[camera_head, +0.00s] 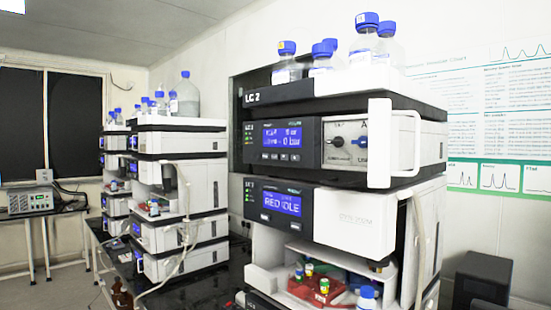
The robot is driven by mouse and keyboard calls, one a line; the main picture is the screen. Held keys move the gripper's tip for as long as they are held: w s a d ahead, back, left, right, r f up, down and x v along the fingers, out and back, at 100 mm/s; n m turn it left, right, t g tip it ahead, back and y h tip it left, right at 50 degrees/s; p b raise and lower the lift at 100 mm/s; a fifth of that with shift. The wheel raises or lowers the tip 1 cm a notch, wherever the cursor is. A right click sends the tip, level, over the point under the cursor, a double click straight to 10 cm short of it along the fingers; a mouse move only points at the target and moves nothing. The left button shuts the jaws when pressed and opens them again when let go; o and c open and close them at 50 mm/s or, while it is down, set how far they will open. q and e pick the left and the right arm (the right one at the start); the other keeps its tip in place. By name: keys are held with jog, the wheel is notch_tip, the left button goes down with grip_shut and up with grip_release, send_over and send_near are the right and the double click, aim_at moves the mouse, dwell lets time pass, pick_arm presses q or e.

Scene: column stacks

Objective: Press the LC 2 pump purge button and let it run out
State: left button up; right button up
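The LC 2 stack (262,97) stands close in front on the right, marked "LC 2" on its top tray's dark front edge. Its upper module, the pump (310,171), has a lit blue display (282,137) that reads "0 bar" on its lower line. A row of small buttons (276,157) sits under that display; their labels are too small to read, so I cannot tell which is purge. A white panel with a knob (338,142) and tubing is to the right of the display. Neither of my grippers is in view.
A second module (340,215) below has a display reading "IDLE". Under it is an open bay with a red vial tray (318,291). Blue-capped bottles (367,43) stand on top. A white handle-like bar (380,142) stands out at the right. Other stacks (180,143) stand left.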

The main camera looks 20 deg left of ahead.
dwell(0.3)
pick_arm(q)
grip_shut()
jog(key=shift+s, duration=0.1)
